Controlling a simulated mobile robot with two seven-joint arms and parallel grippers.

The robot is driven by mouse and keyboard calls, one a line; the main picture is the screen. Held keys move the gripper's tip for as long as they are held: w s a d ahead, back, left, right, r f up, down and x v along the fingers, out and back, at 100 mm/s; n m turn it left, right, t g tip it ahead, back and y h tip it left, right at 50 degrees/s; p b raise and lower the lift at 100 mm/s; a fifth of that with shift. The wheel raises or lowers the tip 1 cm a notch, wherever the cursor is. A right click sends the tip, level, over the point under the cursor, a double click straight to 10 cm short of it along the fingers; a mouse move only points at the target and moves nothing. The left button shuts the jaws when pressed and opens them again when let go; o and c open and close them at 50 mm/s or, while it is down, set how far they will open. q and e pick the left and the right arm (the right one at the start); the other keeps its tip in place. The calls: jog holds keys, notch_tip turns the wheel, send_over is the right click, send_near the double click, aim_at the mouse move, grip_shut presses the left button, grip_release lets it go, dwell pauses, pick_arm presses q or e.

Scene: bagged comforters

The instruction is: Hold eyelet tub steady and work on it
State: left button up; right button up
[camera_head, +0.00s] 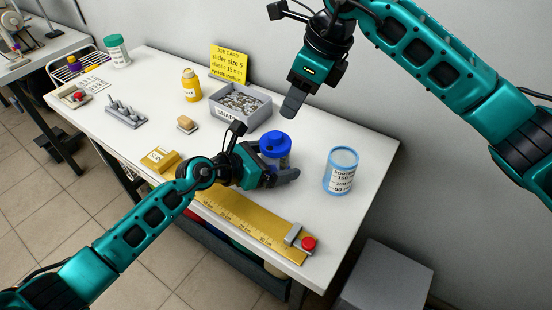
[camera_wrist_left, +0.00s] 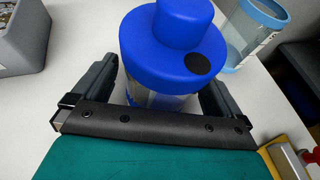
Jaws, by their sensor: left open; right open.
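A clear tub with a blue knobbed lid (camera_head: 275,142), which I take for the eyelet tub, stands upright on the white table; its label is not readable. My left gripper (camera_head: 266,160) is open, with the tub between its fingers. In the left wrist view the blue lid (camera_wrist_left: 172,50) sits between the two black fingers, and I see a slight gap at each side. A dark round spot shows on the lid. My right gripper (camera_head: 294,104) is open and empty, above the table behind the tub.
A light-blue-rimmed clear canister (camera_head: 341,171) stands right of the tub. A grey snaps bin (camera_head: 240,116) is behind left. A yellow ruler (camera_head: 243,222) with a red-knobbed stop lies in front. A yellow bottle (camera_head: 191,86) and yellow card (camera_head: 229,63) stand further back.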

pick_arm(q)
jog(key=shift+w+d, duration=0.1)
jog(key=shift+d, duration=0.05)
jog(key=c, duration=1)
jog(key=shift+c, duration=0.2)
dwell(0.7)
